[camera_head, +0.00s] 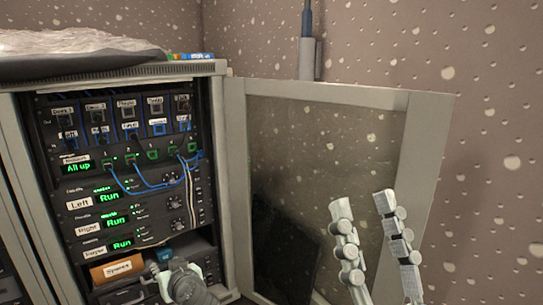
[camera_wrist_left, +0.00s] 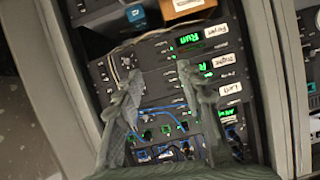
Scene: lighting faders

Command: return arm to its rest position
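My left gripper (camera_head: 174,268) is low in the head view, in front of the lower part of an equipment rack (camera_head: 150,222). In the left wrist view my left gripper (camera_wrist_left: 158,72) has its two fingers apart with nothing between them, over the rack front, which appears upside down. The rack has green displays reading "All up" (camera_head: 77,167) and "Run" (camera_head: 110,196), with blue cables (camera_head: 135,188) looped across its patch sockets. My right gripper (camera_head: 362,204) stands at the lower right with its fingers apart and empty, in front of the open cabinet door.
The cabinet door (camera_head: 428,150) with a dark glass pane is swung open to the right. An orange labelled box (camera_head: 115,269) sits in the shelf below the rack units. A plastic-wrapped bundle (camera_head: 70,45) lies on top of the cabinet. A speckled wall stands behind.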

